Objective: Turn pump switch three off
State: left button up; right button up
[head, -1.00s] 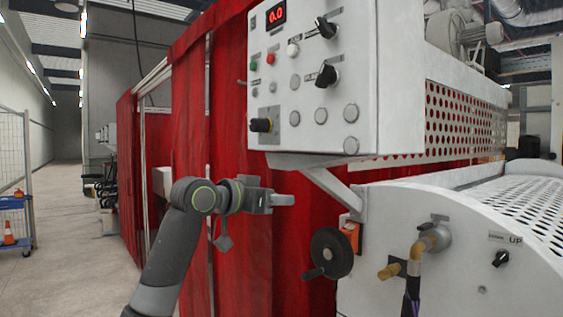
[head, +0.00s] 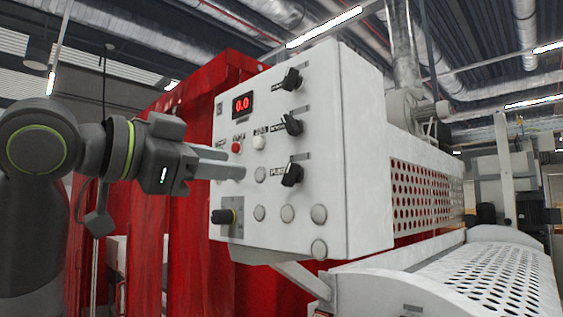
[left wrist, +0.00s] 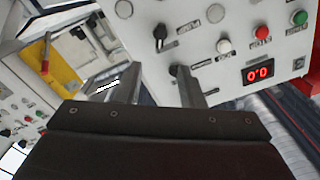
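Three black rotary switches stand in a column on the white control panel (head: 345,160): an upper switch (head: 291,79), a middle switch (head: 292,124) and a lower switch (head: 292,174). Their handles are tilted; their labels are too small to read. My left gripper (head: 242,167) is in front of the panel, left of the lower switch. In the left wrist view, my left gripper (left wrist: 158,88) has its fingers apart with nothing between them. One black switch (left wrist: 160,37) shows beyond them and another switch (left wrist: 176,71) is partly behind the right finger. My right gripper is out of view.
Red curtains (head: 145,260) hang behind my left arm. A perforated white cover (head: 480,280) lies lower right.

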aim_at(287, 171)
pick_arm(q)
jog(key=p+x, duration=0.5)
jog(key=x, duration=0.7)
jog(key=shift+w+d, duration=0.1)
jog(key=shift+d, duration=0.05)
jog(key=shift+f, duration=0.1)
grip_shut()
